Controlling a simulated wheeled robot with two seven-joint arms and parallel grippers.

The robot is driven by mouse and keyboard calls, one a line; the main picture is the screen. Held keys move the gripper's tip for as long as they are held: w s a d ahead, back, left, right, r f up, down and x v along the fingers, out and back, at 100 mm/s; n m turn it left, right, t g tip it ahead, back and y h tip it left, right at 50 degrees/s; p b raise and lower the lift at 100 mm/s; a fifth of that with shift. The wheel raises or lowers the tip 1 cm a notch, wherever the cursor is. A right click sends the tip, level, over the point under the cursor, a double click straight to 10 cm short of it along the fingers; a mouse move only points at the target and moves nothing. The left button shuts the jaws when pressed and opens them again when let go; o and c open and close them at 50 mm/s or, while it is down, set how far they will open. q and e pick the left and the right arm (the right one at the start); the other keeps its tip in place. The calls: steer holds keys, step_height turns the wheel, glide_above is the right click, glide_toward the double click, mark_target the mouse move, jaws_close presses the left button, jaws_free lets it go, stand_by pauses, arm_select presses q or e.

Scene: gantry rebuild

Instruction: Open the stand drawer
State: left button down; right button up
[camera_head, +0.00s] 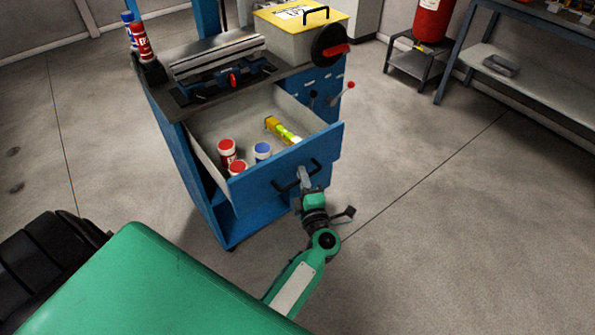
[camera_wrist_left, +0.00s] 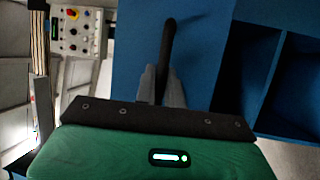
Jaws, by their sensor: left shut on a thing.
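The blue stand (camera_head: 240,222) stands in the middle of the head view. Its grey-lined drawer (camera_head: 326,148) is pulled out, with its inside showing. In it lie red-and-white cans (camera_head: 227,150), a white can with a blue lid (camera_head: 262,150) and a yellow-green tool (camera_head: 283,131). My left gripper (camera_head: 304,176) is shut on the dark handle (camera_head: 316,163) at the drawer's front. In the left wrist view, the grey fingers (camera_wrist_left: 162,84) close around the upright-looking handle bar (camera_wrist_left: 168,42) against the blue front. My right gripper is not in view.
A workbench (camera_head: 535,85) and a red cylinder (camera_head: 432,20) stand at the right. The floor right of the stand is clear.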

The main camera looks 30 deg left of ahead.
arm_select(q)
steer(key=shift+s+d, duration=0.2)
steer(key=shift+d, duration=0.3)
